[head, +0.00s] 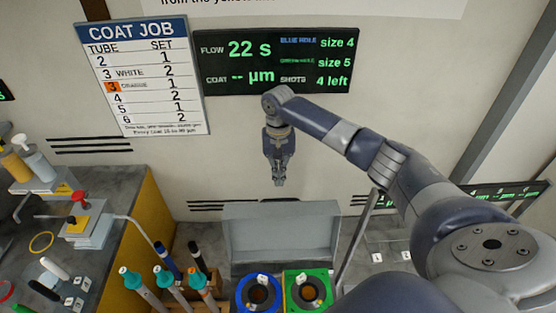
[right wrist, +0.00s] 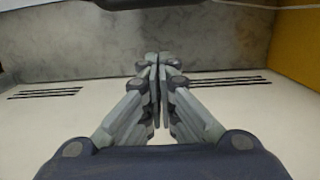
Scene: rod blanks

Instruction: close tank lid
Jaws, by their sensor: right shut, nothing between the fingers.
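A light grey panel (head: 282,232), which looks like the tank lid, stands raised at the back of the bench. In front of it are a blue ring (head: 241,294) and a green square frame (head: 328,287), each around a dark round opening. My right gripper (head: 279,182) hangs pointing down above the panel's top edge, apart from it in the head view. Its fingers are shut and empty, pressed together in the right wrist view (right wrist: 158,95). The tank's lower part is cut off by the frame. My left gripper is not in view.
Several tubes with teal or dark caps (head: 170,277) stand left of the blue ring. A grey-topped side bench (head: 110,255) holds bottles, a red-knobbed device and a yellow ring. A thin metal rod (head: 356,240) rises right of the panel. A display (head: 278,62) hangs on the wall behind.

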